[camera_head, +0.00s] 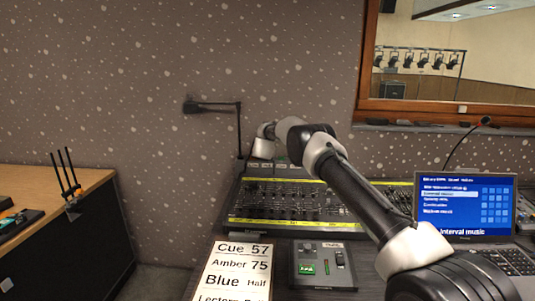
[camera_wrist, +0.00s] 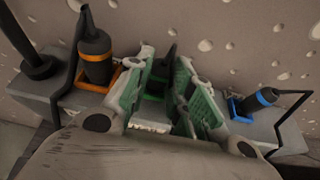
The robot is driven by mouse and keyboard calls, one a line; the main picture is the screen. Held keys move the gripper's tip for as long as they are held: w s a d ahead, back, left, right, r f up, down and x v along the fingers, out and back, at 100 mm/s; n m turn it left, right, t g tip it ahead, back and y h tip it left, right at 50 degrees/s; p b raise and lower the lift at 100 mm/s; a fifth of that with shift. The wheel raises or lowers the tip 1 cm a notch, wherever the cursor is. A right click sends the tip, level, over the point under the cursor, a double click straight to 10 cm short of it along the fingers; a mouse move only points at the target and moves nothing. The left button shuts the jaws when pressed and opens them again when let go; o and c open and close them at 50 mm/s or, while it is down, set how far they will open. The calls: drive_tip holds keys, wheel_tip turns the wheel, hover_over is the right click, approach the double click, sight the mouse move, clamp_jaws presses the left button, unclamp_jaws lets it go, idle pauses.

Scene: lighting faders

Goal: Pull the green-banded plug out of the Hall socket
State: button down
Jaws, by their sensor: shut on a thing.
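In the wrist view, a dark plug (camera_wrist: 170,54) stands between the two green-padded fingers of my gripper (camera_wrist: 166,88). My gripper is shut on it. A green frame shows low between the fingers, around the plug's foot; the fingers hide most of the plug and its band. I cannot tell whether the plug is still fully seated in the socket. In the head view my gripper (camera_head: 264,146) is at the back edge of the fader desk, small and partly hidden by my wrist; the plug and socket cannot be made out there.
An orange-banded plug (camera_wrist: 95,58) stands in an orange-framed socket to the left, and a blue-banded plug (camera_wrist: 257,100) sits to the right. A lamp arm (camera_head: 239,128) rises near my gripper. My arm crosses over the fader desk (camera_head: 285,221), beside a laptop (camera_head: 466,205).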

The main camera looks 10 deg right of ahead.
drive_tip(key=shift+r, duration=0.3)
drive_tip(key=shift+r, duration=2.05)
